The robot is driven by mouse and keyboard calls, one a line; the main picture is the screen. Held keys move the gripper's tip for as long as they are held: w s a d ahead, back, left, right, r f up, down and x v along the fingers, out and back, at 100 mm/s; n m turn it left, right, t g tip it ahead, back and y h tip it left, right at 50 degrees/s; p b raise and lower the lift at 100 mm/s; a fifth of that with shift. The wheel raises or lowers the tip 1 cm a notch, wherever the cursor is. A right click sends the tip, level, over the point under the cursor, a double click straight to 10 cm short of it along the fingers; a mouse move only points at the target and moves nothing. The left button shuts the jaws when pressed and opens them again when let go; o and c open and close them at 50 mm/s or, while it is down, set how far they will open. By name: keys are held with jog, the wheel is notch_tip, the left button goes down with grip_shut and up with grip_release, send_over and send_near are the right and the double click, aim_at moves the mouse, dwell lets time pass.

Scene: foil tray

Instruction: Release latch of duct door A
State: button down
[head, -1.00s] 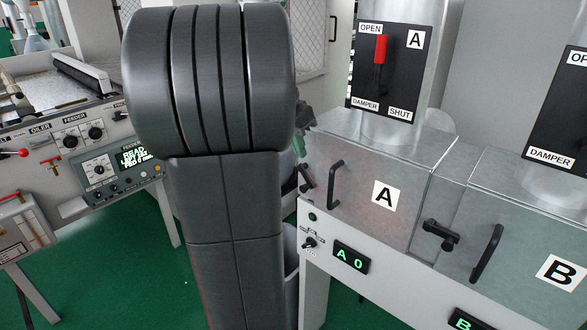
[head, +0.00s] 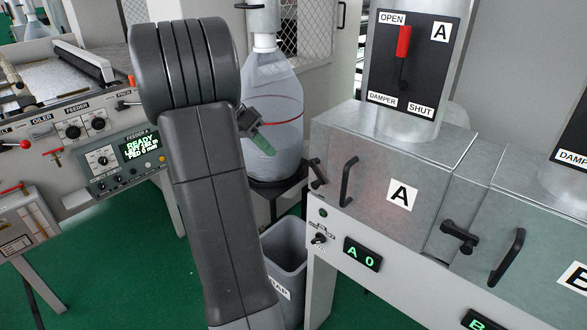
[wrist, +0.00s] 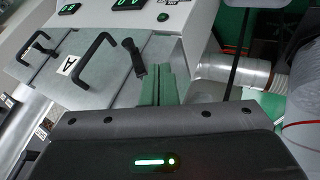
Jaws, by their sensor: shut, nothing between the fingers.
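Duct door A (head: 378,220) is a grey metal panel with an A label and a black bar handle (head: 348,182). Its black latch (head: 317,174) sits at the door's left edge. In the wrist view my fingers (wrist: 157,75) are shut together and empty. There the latch (wrist: 138,62) appears just left of the fingertips, and the handle (wrist: 95,60) is further left. I cannot tell how far the latch is turned.
Damper A's red lever (head: 404,42) points up to OPEN. A display (head: 362,254) reads A 0. Door B's latch (head: 460,236) and handle (head: 507,256) are to the right.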

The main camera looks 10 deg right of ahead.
aim_at(316, 173)
jog(key=s+d+f+p, duration=0.2)
jog(key=s+d+f, duration=0.2)
jog(key=d+f, duration=0.3)
jog(key=shift+s+d, duration=0.25)
jog(key=shift+d, duration=0.55)
jog(key=shift+s+g+h+b, duration=0.1)
jog(key=shift+g+h+b, duration=0.25)
jog(key=shift+g+h, duration=0.2)
jog(key=g+h+b, duration=0.1)
jog(key=b, duration=0.1)
jog(key=n+g+b, duration=0.1)
jog(key=b, duration=0.1)
jog(key=shift+s+d+r+h, duration=0.1)
jog(key=shift+s+d+h, duration=0.2)
jog(key=shift+s+h, duration=0.05)
jog(key=shift+r, duration=0.1)
jog(key=shift+s, duration=0.1)
dwell(1.3)
